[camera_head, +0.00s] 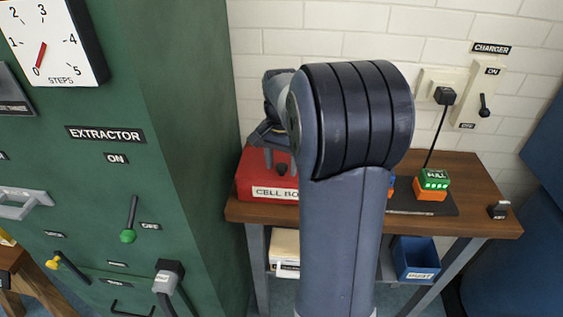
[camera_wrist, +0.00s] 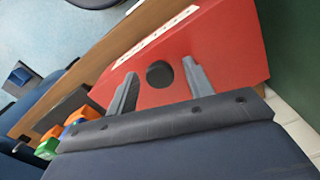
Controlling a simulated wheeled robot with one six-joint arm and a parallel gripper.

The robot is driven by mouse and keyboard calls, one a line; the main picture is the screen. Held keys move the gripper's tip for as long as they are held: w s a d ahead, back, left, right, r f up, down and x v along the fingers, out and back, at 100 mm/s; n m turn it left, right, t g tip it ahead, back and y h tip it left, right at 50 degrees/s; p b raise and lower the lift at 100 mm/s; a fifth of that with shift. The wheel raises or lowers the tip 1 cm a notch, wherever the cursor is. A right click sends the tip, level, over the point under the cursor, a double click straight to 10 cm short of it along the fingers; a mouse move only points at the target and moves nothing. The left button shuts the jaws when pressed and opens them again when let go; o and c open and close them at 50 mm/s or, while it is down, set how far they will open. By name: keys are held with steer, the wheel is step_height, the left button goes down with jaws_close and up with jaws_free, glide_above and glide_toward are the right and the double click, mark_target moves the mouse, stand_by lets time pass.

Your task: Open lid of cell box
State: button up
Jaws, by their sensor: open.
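The red cell box (camera_head: 258,180) stands at the left end of the wooden table, with a white "CELL BO…" label on its front. Its lid looks shut, and a dark round knob (camera_head: 282,169) sits on top. In the wrist view the red lid (camera_wrist: 222,45) fills the upper right and the black knob (camera_wrist: 159,74) lies between my fingers. My gripper (camera_wrist: 158,80) is open, one finger on each side of the knob, with gaps visible. I cannot tell how far above the lid the fingertips are. My arm hides the right part of the box in the head view.
The green extractor cabinet (camera_head: 190,130) stands close at the left of the box. A charger pad (camera_head: 445,205) with a green and orange cell (camera_head: 432,186) sits at the right of the wooden table (camera_head: 485,180). A blue bin (camera_head: 415,258) is on the shelf below.

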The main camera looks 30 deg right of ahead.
steer(key=shift+c, duration=0.4)
jaws_close()
